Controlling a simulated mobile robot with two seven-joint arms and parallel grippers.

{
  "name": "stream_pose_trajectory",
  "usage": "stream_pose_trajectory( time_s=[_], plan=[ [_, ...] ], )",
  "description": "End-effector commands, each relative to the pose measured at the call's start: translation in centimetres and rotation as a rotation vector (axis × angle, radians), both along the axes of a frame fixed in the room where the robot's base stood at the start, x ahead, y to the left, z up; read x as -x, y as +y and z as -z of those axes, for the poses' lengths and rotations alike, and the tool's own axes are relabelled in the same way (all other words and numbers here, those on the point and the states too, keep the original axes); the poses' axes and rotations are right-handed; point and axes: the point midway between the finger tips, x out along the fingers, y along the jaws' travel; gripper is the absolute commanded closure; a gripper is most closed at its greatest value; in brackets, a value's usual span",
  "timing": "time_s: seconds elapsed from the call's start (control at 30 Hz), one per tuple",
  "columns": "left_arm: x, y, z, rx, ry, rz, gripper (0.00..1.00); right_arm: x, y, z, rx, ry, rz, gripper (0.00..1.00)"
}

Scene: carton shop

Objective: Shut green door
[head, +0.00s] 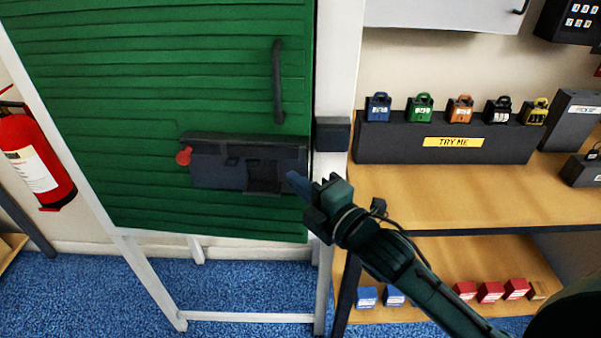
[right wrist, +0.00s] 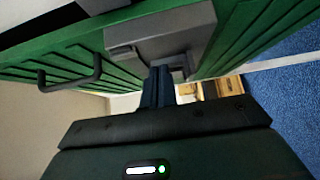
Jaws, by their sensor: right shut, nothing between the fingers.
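The green slatted door (head: 220,80) hangs in a white frame (head: 338,70). Its right edge is close beside the right post; I cannot tell whether it is flush. A dark pull handle (head: 278,80) is on its upper right; it also shows in the right wrist view (right wrist: 72,82). A dark lock box with a red knob (head: 215,165) is below, facing a dark block (head: 332,134) on the post. My right gripper (head: 297,183) is shut and empty, its fingertips at the lock box's right end. The fingers point at the lock in the right wrist view (right wrist: 160,72). My left gripper is out of view.
A wooden shelf (head: 450,200) right of the post carries a dark stand (head: 400,145) with several coloured padlocks. Small boxes (head: 490,292) lie on the lower shelf. A red fire extinguisher (head: 35,160) is at the left. Blue carpet (head: 240,285) shows under the door.

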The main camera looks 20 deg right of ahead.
Motion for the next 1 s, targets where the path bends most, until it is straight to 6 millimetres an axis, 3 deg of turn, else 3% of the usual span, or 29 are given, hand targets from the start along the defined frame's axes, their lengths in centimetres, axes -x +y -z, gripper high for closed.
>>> stream_pose_trajectory(
  time_s=[0.2,0.57,0.9,1.0],
  plan=[
    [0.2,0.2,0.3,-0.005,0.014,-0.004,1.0,-1.5,-0.6,0.0,-0.001,0.0,0.0,1.0],
    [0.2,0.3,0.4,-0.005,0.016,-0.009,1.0,-1.7,-0.7,0.0,0.0,0.0,0.0,1.0],
    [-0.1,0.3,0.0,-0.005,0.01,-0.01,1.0,-6.5,-3.0,0.0,0.003,-0.001,-0.001,1.0],
    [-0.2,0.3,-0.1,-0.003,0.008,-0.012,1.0,-7.2,-3.5,-0.1,0.001,-0.003,0.004,1.0]
  ],
)
